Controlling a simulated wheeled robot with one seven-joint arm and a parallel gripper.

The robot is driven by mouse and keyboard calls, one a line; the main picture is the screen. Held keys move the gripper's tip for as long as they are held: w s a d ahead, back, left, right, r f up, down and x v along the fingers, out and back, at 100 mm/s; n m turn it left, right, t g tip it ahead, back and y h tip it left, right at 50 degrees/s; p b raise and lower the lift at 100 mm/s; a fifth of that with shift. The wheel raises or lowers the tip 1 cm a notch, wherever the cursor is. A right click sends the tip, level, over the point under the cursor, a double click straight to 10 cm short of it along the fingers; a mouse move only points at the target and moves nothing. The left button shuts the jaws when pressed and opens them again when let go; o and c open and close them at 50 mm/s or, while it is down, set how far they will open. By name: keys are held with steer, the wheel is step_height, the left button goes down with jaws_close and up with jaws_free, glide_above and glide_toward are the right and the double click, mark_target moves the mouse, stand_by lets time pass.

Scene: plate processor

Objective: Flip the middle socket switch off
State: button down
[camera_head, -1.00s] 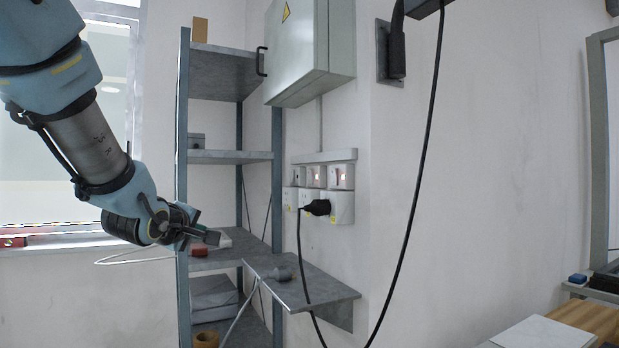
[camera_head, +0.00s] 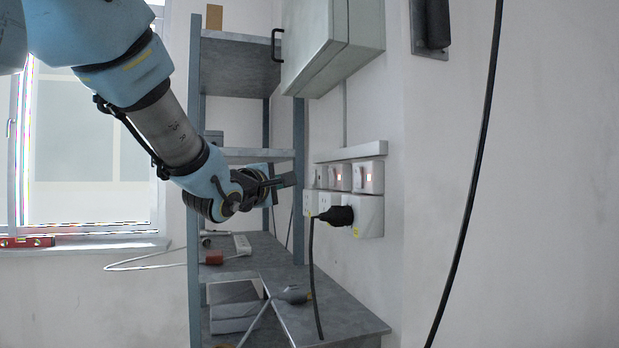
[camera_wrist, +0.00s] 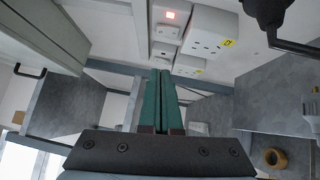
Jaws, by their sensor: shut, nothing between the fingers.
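In the head view a row of three wall switches sits above white sockets. The right switch (camera_head: 369,177) is lit too. The left switch (camera_head: 322,177) is unlit, and in the wrist view it (camera_wrist: 163,52) lies just beyond my fingertips. My gripper (camera_head: 291,180) is shut and empty, left of the switch row at about its height. Its green fingers (camera_wrist: 161,73) are together. I cannot tell the exact gap to the wall.
A black plug (camera_head: 338,215) sticks out of the right socket (camera_head: 368,216), its cable hanging down. A grey cabinet (camera_head: 322,50) hangs above. A shelf rack (camera_head: 195,240) stands behind my gripper, and a grey ledge (camera_head: 335,310) juts out below the sockets.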

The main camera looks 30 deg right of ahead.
mark_target(330, 172)
steer(key=shift+s+d+p+x, duration=0.3)
steer(key=shift+p+x, duration=0.35)
steer(key=shift+x, duration=1.4)
steer(key=shift+s+d+p+x, duration=0.35)
steer(key=shift+p+x, duration=0.3)
steer(key=shift+x, duration=1.35)
steer(key=shift+s+d+p+x, duration=0.15)
steer(key=shift+s+p+x, duration=0.4)
steer(key=shift+x, duration=1.5)
steer(key=shift+w+d+r, duration=0.1)
steer(key=shift+d+r, duration=0.15)
steer(key=shift+r, duration=0.05)
